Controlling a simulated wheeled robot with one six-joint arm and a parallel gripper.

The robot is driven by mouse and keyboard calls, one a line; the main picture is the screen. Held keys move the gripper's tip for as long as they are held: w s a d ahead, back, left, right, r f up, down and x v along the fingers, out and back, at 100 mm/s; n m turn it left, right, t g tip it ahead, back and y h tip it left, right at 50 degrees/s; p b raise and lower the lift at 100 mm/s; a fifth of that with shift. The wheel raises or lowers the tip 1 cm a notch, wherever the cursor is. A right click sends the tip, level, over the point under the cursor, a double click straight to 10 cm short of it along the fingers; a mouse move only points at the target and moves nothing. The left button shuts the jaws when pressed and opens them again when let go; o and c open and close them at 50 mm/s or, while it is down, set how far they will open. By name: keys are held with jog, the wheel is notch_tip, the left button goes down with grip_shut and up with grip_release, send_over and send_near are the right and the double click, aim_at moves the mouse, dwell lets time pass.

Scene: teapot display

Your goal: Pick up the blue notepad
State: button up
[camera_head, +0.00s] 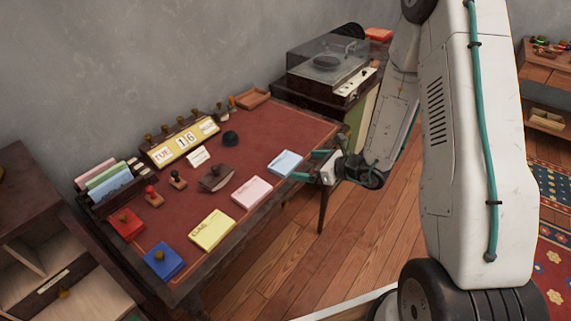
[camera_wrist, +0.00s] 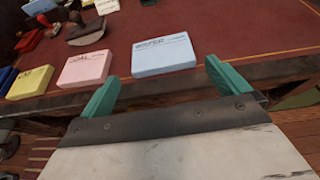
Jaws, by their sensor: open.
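The light blue notepad (camera_head: 285,164) lies flat on the red desktop near its front edge, to the right of the pink notepad. In the wrist view the blue notepad (camera_wrist: 163,54) lies just ahead of my gripper, with dark writing along its top. My gripper (camera_head: 304,166) is at the desk's front edge, right beside the notepad, its teal fingers pointing at it. In the wrist view the two fingers of my gripper (camera_wrist: 160,80) are spread apart with nothing between them. The notepad is beyond the fingertips, roughly centred between them.
A pink notepad (camera_head: 252,192) and a yellow notepad (camera_head: 212,230) lie left along the front edge. A record player (camera_head: 325,68) is behind. The desktop's right part is clear.

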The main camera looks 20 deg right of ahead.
aim_at(289, 163)
jog(key=x, duration=0.7)
jog(key=shift+w+f, duration=0.15)
jog(key=shift+f, duration=0.15)
jog(key=c, duration=0.6)
jog(key=shift+r, duration=0.1)
jog(key=shift+c, duration=0.2)
